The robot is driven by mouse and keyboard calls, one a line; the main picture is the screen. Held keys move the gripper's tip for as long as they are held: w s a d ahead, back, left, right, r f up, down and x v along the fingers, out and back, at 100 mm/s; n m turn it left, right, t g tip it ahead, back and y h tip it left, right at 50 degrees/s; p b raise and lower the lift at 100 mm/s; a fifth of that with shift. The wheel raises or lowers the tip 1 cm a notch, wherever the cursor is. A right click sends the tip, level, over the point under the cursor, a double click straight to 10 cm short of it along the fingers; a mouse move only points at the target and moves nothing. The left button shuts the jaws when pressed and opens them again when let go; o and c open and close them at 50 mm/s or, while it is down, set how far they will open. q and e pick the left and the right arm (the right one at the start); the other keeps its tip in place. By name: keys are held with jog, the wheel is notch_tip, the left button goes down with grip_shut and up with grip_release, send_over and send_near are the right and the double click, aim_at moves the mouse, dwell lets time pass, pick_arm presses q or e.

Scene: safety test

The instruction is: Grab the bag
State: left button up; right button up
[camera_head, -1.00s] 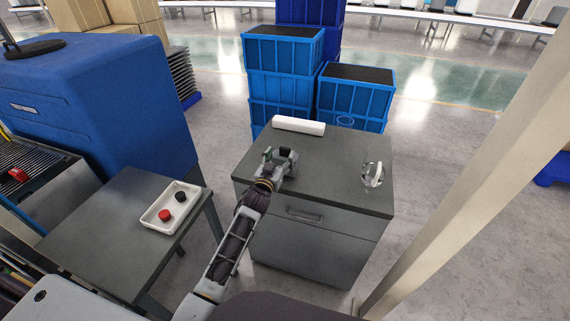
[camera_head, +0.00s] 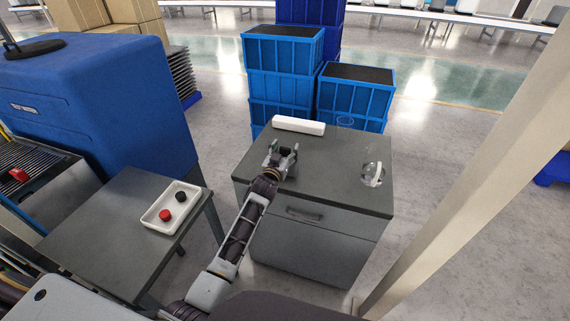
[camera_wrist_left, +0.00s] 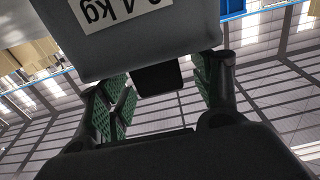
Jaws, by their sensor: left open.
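A clear, see-through item with a white strip (camera_head: 373,174) lies at the right side of the grey cabinet top (camera_head: 330,165). It may be the bag, but it is too small to tell. My left gripper (camera_head: 281,153) is open over the left part of the cabinet top, left of the clear item and apart from it. The left wrist view shows its green-padded fingers (camera_wrist_left: 165,95) spread, with nothing clearly held. A grey block with a "kg" label (camera_wrist_left: 130,30) fills the top of that view; I cannot tell what it belongs to. My right gripper is not in view.
A long white box (camera_head: 298,125) lies at the cabinet's back edge. Blue crates (camera_head: 284,50) stand behind it. A lower table (camera_head: 110,225) at left holds a white tray (camera_head: 153,222) with red and black round pieces. A beige post (camera_head: 470,165) rises at right.

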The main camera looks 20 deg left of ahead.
pick_arm(q)
jog(key=shift+c, duration=0.7)
jog(key=c, duration=1.2)
grip_shut()
jog(key=shift+r, duration=0.7)
notch_tip(320, 180, up, 7)
jog(key=shift+f, duration=0.1)
jog(key=shift+r, duration=0.9)
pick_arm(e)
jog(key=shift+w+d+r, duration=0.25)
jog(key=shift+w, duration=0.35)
